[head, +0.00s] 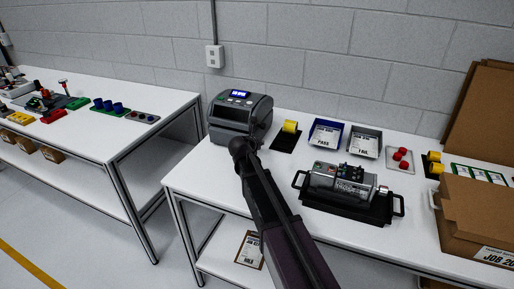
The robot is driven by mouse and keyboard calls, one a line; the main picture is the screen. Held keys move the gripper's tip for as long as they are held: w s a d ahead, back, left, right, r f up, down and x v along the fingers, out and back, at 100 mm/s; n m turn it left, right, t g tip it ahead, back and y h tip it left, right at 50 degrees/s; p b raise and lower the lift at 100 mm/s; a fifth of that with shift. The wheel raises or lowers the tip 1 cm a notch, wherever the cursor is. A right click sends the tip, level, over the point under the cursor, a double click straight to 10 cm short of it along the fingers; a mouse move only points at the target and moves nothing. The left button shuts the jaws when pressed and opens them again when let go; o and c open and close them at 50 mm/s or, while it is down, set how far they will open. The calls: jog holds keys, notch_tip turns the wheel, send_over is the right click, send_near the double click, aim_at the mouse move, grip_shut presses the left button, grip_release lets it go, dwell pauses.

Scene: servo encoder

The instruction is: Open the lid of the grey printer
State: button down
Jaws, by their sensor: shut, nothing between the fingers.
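The grey printer (233,117) stands at the back left of the white table, with a lit blue display on its top front. Its lid looks closed. My arm reaches from the bottom of the head view up to the printer's front right. My gripper (256,138) is at the printer's right front side, small and dark against it. It looks shut, with nothing seen in it. I cannot tell whether it touches the printer, and the arm hides part of the printer's lower right.
Right of the printer are a yellow roll (290,127) on a black mat, a blue tray (341,130), and a grey tray (373,138). A servo unit (340,184) sits on a black handled tray. Cardboard boxes (478,215) stand far right. Another table (70,135) is left, across a gap.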

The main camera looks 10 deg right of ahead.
jog(key=b+x, duration=0.1)
jog(key=x, duration=0.3)
jog(key=shift+f+b, duration=0.1)
jog(key=shift+b, duration=0.2)
jog(key=shift+w+a+r+p, duration=0.1)
jog(key=shift+w+r+p, duration=0.1)
jog(key=shift+r+p, duration=0.85)
jog(key=shift+w+r+p, duration=0.2)
jog(key=shift+r+p, duration=0.85)
